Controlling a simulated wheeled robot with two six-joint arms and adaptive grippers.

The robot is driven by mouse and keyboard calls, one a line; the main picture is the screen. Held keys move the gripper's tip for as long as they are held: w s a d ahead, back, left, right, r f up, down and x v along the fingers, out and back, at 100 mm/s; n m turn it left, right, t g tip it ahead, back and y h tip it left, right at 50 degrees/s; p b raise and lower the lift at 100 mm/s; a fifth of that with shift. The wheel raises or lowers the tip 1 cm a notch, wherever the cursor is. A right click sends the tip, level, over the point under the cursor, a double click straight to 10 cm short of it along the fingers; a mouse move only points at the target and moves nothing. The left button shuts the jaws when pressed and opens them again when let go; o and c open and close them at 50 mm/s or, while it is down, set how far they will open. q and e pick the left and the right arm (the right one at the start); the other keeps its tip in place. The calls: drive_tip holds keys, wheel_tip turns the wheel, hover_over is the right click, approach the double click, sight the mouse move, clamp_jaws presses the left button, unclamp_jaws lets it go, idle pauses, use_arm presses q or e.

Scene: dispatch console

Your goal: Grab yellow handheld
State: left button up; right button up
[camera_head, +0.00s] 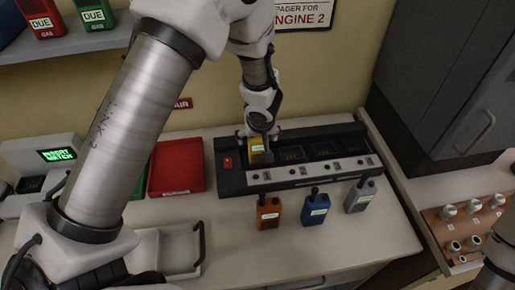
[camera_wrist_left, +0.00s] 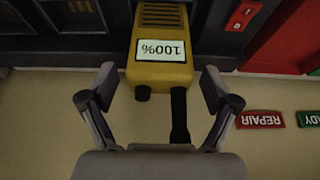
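The yellow handheld (camera_head: 257,150) sits in the leftmost slot of the black charging dock (camera_head: 237,184), partly hidden by my left gripper (camera_head: 262,127). In the left wrist view the yellow handheld (camera_wrist_left: 161,52) shows a display reading 100%, with a knob and a black antenna pointing toward the gripper. My left gripper (camera_wrist_left: 160,90) is open, its two fingers apart on either side of the handheld's top end. I see a gap between each finger and the yellow body. My right gripper cannot be made out; only an arm part shows at the lower right edge.
Orange (camera_head: 269,213), blue (camera_head: 315,209) and grey (camera_head: 360,196) handhelds stand on the counter in front of the dock. A red tray (camera_head: 177,168) lies left of the dock. A grey cabinet (camera_head: 440,75) and a rack of knobs (camera_head: 470,228) are at the right. The front counter is mostly clear.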

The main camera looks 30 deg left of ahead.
use_arm(q)
drive_tip(key=shift+s+r, duration=0.2)
drive_tip(key=shift+s, duration=0.1)
drive_tip(key=c, duration=1.1)
drive_tip(key=shift+w+d+f, duration=0.1)
drive_tip(key=shift+w+d, duration=0.05)
drive_tip(key=shift+w, duration=0.05)
drive_tip(key=shift+c, duration=0.5)
